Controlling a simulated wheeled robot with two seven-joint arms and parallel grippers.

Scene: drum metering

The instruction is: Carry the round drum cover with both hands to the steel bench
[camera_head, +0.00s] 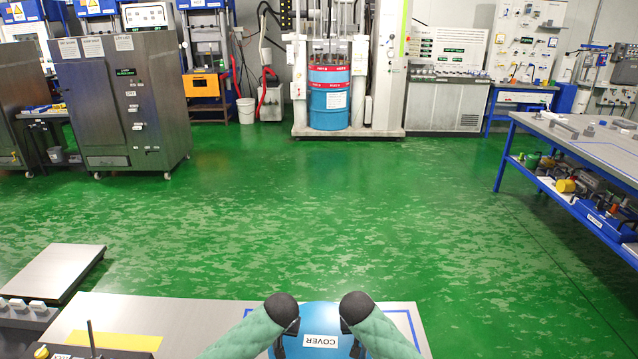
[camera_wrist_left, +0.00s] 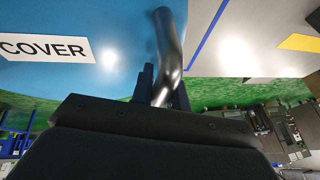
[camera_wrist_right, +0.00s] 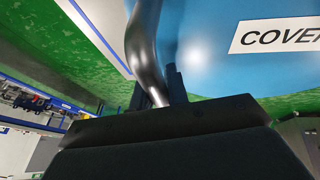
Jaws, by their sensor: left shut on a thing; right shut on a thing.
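The round blue drum cover (camera_head: 318,311) with a white COVER label shows at the bottom of the head view, over a grey surface. My left gripper (camera_head: 290,328) and right gripper (camera_head: 352,328) are at its two sides. In the left wrist view, my left gripper is shut on a bent metal handle (camera_wrist_left: 168,45) of the cover. In the right wrist view, my right gripper is shut on the other handle (camera_wrist_right: 146,50). I cannot tell whether the cover touches the surface. A steel-topped bench (camera_head: 575,135) with blue legs stands at the right.
The near grey table (camera_head: 190,312) has a yellow strip and a blue outline. A blue drum (camera_head: 329,100) stands in a machine at the back. Steel cabinets (camera_head: 120,105) stand at the left. The green floor (camera_head: 330,215) between is clear.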

